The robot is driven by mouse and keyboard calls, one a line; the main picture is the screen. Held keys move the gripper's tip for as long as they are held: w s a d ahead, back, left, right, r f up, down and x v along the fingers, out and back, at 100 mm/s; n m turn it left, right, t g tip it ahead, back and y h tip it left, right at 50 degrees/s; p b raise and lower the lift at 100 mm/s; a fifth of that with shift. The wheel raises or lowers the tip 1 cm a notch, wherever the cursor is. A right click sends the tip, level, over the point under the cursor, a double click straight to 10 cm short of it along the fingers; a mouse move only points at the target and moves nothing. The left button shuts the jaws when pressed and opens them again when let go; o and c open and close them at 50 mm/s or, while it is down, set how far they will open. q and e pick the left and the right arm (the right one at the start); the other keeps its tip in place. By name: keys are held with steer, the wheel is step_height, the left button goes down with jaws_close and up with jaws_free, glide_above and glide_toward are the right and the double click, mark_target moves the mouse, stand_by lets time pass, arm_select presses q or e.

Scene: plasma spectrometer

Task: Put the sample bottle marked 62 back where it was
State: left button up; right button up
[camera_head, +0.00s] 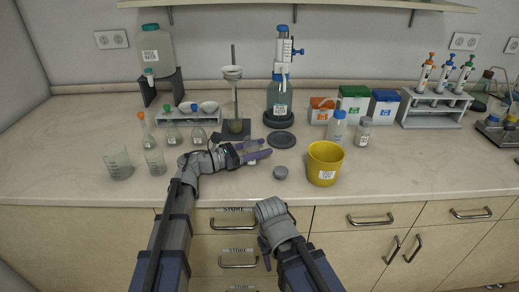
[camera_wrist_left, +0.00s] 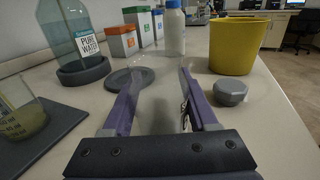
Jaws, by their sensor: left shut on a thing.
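My left gripper (camera_head: 262,152) is low over the bench, its purple fingers pointing right. In the left wrist view the fingers (camera_wrist_left: 158,85) are shut on a clear, see-through bottle (camera_wrist_left: 157,105); a piece of label shows by the right finger, its number not legible. A loose grey cap (camera_head: 281,172) lies on the bench right of the gripper; it also shows in the left wrist view (camera_wrist_left: 230,92). A small grey-capped bottle (camera_head: 363,132) stands farther right, its label too small to read. My right gripper (camera_head: 267,255) hangs before the drawers, its fingers mostly hidden.
A yellow bin (camera_head: 325,165) stands right of the cap. A dark round pad (camera_head: 280,140) lies before the bottle-top dispenser (camera_head: 280,95). A blue-capped bottle (camera_head: 338,128) stands behind the bin. Flasks (camera_head: 172,135) and beakers (camera_head: 118,165) stand left. Front right bench is clear.

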arm_select(q)
steer(key=o, duration=1.4)
steer(key=shift+f, duration=0.1)
steer(key=shift+r+p, duration=0.25)
steer(key=shift+p, duration=0.05)
steer(key=v, duration=1.2)
steer(key=shift+f, duration=0.15)
